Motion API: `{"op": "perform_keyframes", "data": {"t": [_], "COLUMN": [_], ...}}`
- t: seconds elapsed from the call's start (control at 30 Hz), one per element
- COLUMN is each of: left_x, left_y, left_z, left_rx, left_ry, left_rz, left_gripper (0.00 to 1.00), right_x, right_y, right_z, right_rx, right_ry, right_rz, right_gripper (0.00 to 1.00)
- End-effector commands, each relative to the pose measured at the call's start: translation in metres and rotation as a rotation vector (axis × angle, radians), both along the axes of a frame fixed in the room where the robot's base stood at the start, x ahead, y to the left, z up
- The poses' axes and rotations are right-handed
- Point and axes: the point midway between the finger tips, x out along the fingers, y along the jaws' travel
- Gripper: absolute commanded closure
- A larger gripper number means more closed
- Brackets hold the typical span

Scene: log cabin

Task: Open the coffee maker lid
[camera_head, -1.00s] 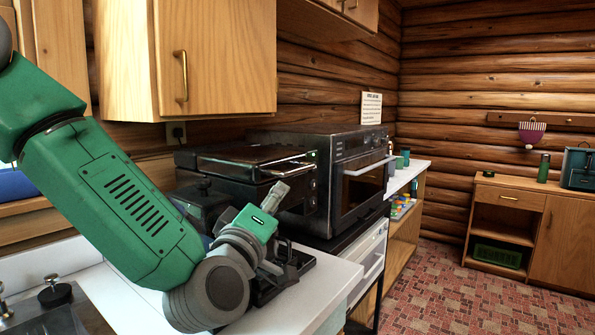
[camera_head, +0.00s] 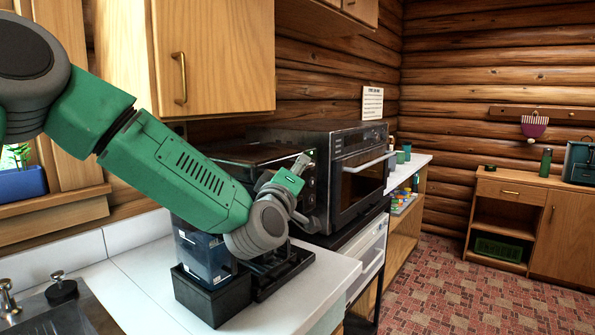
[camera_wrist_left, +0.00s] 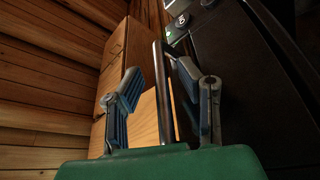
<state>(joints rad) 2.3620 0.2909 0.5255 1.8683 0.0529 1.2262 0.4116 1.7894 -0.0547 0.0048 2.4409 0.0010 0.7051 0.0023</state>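The coffee maker (camera_head: 205,255) stands on the white counter in the head view, with a dark blue see-through tank and a black base. My left forearm covers its upper part, so its lid is hidden. My left gripper (camera_head: 303,163) is beyond it, in front of the black toaster oven (camera_head: 245,153). In the left wrist view my left gripper (camera_wrist_left: 157,75) is open. A thin metal bar (camera_wrist_left: 164,95) runs between its blue-padded fingers, with gaps visible on both sides. I cannot tell whether they touch it. My right gripper is not in view.
A larger oven (camera_head: 355,170) stands beyond the toaster oven. A wooden cabinet (camera_head: 215,55) hangs above the counter (camera_head: 140,265). A sink (camera_head: 70,315) is at the lower left. The counter's front part is clear.

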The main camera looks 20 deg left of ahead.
Motion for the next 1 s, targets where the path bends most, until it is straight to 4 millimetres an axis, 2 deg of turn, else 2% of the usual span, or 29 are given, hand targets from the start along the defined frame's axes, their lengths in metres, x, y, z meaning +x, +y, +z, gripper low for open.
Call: {"op": "perform_keyframes", "data": {"t": [0.03,0.07,0.13,0.37,0.57,0.77,1.0], "left_x": [0.0,0.0,0.0,-0.001,0.0,0.002,0.008], "left_y": [0.002,0.002,0.002,0.004,0.008,0.016,0.035], "left_z": [0.0,0.0,0.0,0.0,0.012,0.039,0.085], "left_rx": [-0.001,-0.001,-0.001,-0.006,-0.042,-0.148,-0.348], "left_ry": [0.0,0.0,0.0,0.0,0.011,0.046,0.117], "left_rz": [0.001,0.001,0.001,0.002,0.007,0.01,0.013], "left_gripper": [0.68,0.75,1.0,1.0,1.0,1.0,1.0], "right_x": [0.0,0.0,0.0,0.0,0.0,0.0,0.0], "right_y": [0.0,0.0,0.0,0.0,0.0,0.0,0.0], "right_z": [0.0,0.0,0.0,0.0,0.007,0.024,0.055], "right_rx": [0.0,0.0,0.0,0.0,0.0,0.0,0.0], "right_ry": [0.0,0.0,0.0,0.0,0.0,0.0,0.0], "right_rz": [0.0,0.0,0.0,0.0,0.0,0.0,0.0], "right_gripper": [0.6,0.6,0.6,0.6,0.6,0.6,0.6]}}
